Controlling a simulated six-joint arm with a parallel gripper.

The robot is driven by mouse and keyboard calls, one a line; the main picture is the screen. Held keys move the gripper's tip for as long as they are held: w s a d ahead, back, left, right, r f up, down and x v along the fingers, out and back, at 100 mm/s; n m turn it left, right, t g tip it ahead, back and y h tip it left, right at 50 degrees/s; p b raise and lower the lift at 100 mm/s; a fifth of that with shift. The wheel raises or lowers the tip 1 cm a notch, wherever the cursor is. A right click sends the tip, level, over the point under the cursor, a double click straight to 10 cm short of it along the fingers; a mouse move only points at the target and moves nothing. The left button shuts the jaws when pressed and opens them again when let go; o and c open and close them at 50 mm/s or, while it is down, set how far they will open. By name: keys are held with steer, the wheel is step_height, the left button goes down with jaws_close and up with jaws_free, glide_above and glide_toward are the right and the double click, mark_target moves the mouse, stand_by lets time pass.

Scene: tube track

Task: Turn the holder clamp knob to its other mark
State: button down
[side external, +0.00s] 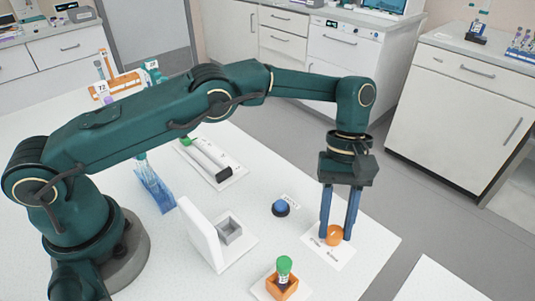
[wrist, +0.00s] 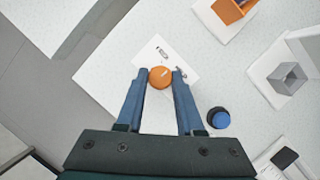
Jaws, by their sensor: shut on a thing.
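The clamp knob is a round orange dial (side external: 334,235) on a white plate (side external: 318,253) with small printed marks, near the right edge of the white table. In the wrist view, the orange knob (wrist: 161,77) shows a light pointer line on its top, slanting toward the upper right. My gripper (side external: 335,236) points straight down over the plate, with its two blue fingers on either side of the knob. In the wrist view, my gripper (wrist: 160,74) is shut on the knob. The printed marks are too small to read.
A blue button (side external: 281,208) stands left of the knob. A white stand with a grey square cup (side external: 229,231) is farther left. The table edge lies close on the right.

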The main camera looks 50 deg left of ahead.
steer(key=shift+m, duration=0.4)
stand_by(0.3)
steer(key=c, duration=0.5)
jaws_free()
steer(key=shift+c, duration=0.2)
steer(key=shift+n, duration=0.6)
